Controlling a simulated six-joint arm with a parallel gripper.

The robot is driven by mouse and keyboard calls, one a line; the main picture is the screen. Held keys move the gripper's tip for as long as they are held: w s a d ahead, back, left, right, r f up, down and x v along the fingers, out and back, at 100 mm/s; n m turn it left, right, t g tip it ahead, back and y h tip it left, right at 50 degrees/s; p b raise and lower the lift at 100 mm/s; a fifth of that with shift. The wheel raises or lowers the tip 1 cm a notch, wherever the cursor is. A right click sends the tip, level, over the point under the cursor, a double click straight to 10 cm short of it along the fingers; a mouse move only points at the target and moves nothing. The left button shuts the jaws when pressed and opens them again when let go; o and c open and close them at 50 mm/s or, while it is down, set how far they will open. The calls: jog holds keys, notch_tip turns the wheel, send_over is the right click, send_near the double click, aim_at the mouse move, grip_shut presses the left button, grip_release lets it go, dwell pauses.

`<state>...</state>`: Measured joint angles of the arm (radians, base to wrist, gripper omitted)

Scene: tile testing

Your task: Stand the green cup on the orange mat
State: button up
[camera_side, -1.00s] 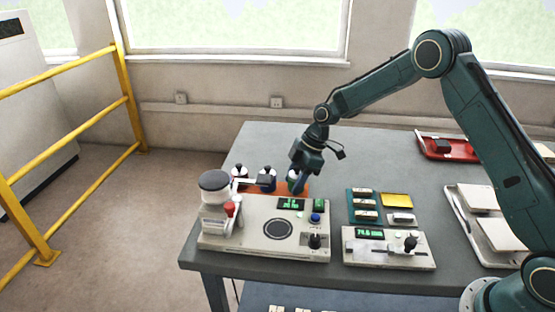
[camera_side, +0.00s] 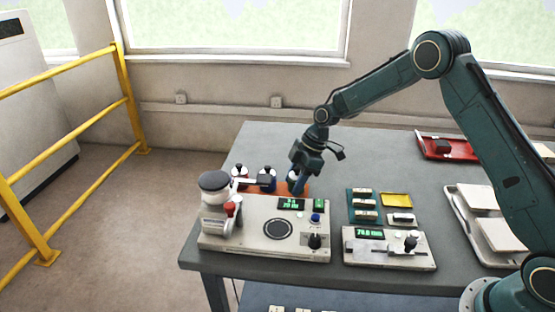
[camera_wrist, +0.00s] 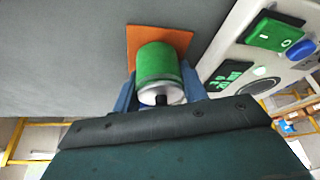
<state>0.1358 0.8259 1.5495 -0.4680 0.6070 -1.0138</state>
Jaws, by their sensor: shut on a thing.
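The green cup (camera_wrist: 157,62) is between the two blue fingers of my gripper (camera_wrist: 160,95) in the wrist view, with a pale band and a dark knob at its near end. My gripper is shut on it. The orange mat (camera_wrist: 133,38) shows around the cup's far end. I cannot tell whether the cup touches the mat or is just above it. In the side view my gripper (camera_side: 298,186) points down at the right end of the orange strip (camera_side: 282,188), behind the tester. The cup is mostly hidden there by the fingers.
The tester (camera_side: 262,240) is close in front. A gauge unit (camera_side: 390,250) and red tray (camera_side: 447,146) are to the right. The table behind is clear.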

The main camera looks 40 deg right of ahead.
jog(key=shift+f, duration=0.1)
jog(key=o, duration=1.5)
jog(key=shift+o, duration=0.2)
jog(key=shift+a, duration=0.1)
jog(key=shift+r, duration=2.95)
jog(key=shift+r, duration=0.1)
